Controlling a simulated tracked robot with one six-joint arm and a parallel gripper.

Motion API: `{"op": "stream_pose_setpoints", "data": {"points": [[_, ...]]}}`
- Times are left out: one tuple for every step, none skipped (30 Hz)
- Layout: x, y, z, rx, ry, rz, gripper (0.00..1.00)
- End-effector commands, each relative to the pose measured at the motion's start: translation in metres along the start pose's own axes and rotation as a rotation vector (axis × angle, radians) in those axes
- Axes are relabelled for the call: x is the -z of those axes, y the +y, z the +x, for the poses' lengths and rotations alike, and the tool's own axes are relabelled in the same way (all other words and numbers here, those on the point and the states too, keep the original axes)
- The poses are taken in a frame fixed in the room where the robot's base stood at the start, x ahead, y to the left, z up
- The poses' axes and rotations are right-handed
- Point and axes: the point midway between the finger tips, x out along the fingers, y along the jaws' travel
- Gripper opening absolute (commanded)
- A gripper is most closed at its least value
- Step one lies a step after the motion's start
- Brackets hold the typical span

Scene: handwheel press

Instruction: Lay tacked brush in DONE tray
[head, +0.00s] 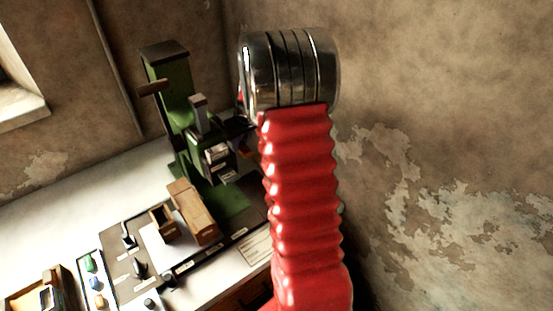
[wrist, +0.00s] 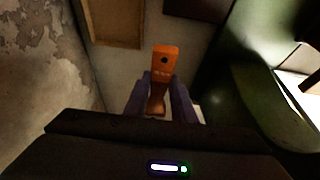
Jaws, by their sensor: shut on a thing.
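In the wrist view my gripper (wrist: 162,82) is shut on the brush (wrist: 164,62), an orange block with a dark round hole and a brown lower part between the two dark fingers. A shallow tan-framed tray (wrist: 136,25) lies beyond the fingers, toward the upper left of the wrist view. No DONE label is readable on it, so I cannot tell whether it is the DONE tray. The brush appears apart from it. In the head view my red arm and its metal joint hide most of the gripper and brush.
The green press (head: 172,90) stands at the back of the white bench (head: 60,215); its green body (wrist: 250,105) is close on the right in the wrist view. Wooden boxes (head: 193,212) and a control panel (head: 140,268) are in front. A peeling wall (head: 440,190) bounds the right.

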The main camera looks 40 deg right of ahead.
Motion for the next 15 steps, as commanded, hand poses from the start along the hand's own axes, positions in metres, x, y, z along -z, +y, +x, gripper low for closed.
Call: {"op": "stream_pose_setpoints", "data": {"points": [[-0.006, 0.004, -0.003, -0.001, 0.001, 0.001, 0.0], [-0.009, 0.007, -0.005, -0.002, 0.001, 0.001, 0.0], [-0.015, 0.01, -0.008, -0.001, 0.001, 0.002, 0.0], [-0.02, 0.013, -0.009, -0.001, 0.001, 0.003, 0.0], [-0.024, 0.016, -0.011, -0.001, 0.001, 0.002, 0.0], [-0.031, 0.02, -0.014, -0.001, 0.001, 0.002, 0.0], [-0.035, 0.023, -0.016, -0.002, 0.002, 0.001, 0.0], [-0.039, 0.026, -0.018, -0.001, 0.002, 0.003, 0.0], [-0.046, 0.03, -0.02, -0.001, 0.001, 0.001, 0.0], [-0.05, 0.033, -0.022, -0.002, 0.001, 0.002, 0.0], [-0.054, 0.036, -0.024, -0.002, 0.001, 0.001, 0.0], [-0.06, 0.039, -0.026, -0.001, 0.002, 0.002, 0.0], [-0.065, 0.042, -0.028, -0.002, 0.002, 0.002, 0.0], [-0.069, 0.045, -0.03, -0.002, 0.002, 0.001, 0.0], [-0.076, 0.049, -0.032, -0.001, 0.001, 0.002, 0.0]]}}
